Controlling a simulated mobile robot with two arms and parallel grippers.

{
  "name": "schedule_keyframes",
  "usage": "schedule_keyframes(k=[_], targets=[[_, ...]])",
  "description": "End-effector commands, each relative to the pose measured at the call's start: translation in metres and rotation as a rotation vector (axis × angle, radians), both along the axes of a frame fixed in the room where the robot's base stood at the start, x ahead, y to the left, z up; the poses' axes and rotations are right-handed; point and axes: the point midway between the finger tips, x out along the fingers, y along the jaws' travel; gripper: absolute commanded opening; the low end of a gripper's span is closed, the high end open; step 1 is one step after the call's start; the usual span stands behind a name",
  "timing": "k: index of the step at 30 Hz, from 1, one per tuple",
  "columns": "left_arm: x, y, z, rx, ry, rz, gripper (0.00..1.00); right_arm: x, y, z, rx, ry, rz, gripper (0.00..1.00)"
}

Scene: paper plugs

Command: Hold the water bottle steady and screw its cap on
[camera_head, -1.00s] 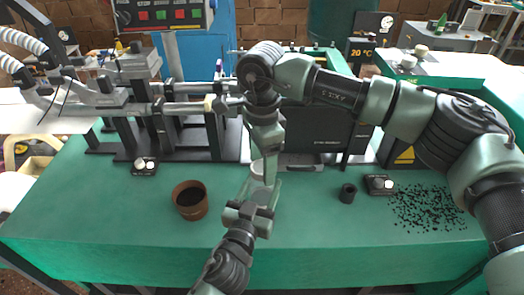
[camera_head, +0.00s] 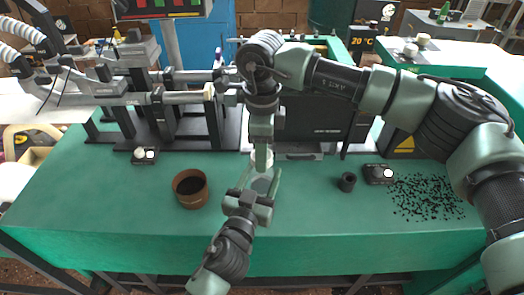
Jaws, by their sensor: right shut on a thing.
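The water bottle (camera_head: 262,184) is a pale, see-through shape standing on the green table, largely hidden by the grippers. My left gripper (camera_head: 263,176) comes in from the front edge, its fingers spread on either side of the bottle; no firm contact shows. My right gripper (camera_head: 262,160) points straight down above the bottle, its fingers close together. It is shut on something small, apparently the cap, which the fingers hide. I cannot tell whether the cap touches the bottle's neck.
A brown cup (camera_head: 190,189) with dark contents stands on the left. A small black cylinder (camera_head: 347,182), a small black device (camera_head: 378,174) and scattered black granules (camera_head: 425,197) lie on the right. Metal machinery (camera_head: 165,110) stands behind. The front of the green table (camera_head: 110,215) is clear.

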Motion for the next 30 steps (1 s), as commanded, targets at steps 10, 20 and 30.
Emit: schedule_keyframes(k=[10,20,30], targets=[[0.0,0.0,-0.0001,0.0,0.0,0.0,0.0,-0.0001,0.0005,-0.0003,0.0,0.0,-0.773,0.0],[0.0,-0.0001,-0.0001,0.0,0.0,0.0,0.0,0.0,0.0005,-0.0003,0.0,0.0,-0.828,0.69],[0.0,-0.0001,0.0,0.0,0.0,0.0,0.0,0.0002,0.0006,0.0029,0.001,-0.001,-0.827,0.69]])
